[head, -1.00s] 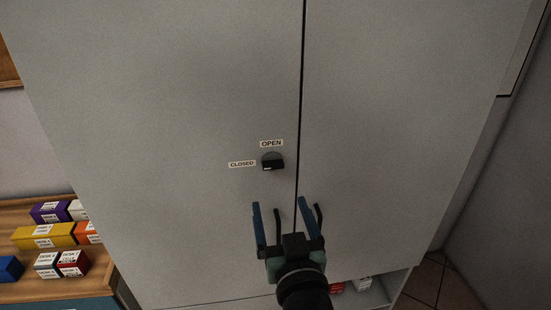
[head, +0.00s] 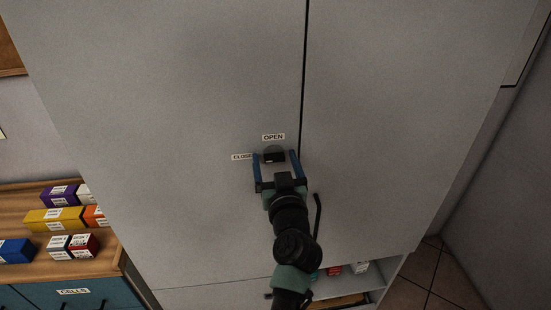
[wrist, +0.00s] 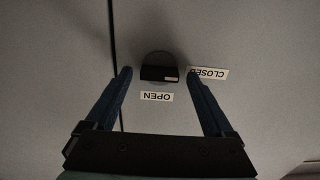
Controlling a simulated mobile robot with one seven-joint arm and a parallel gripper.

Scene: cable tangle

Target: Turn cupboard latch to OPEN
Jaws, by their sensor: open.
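The cupboard latch (head: 274,157) is a black bar handle on a round dark disc, on the grey cupboard's left door. It also shows in the wrist view (wrist: 160,72). The bar lies horizontal, with its small white mark at the end towards the CLOSED label (wrist: 208,74). The OPEN label (head: 273,137) is just above the latch in the head view. My gripper (head: 274,154) is open, its blue fingers on either side of the latch. In the wrist view, gaps show between each finger and the bar. One finger partly covers the CLOSED label.
The door seam (head: 303,90) runs just right of the latch. A handle bar (head: 317,215) stands out on the right door, close to my arm. A wooden counter (head: 30,200) with several coloured boxes is at the left. An open shelf (head: 375,283) is below the doors.

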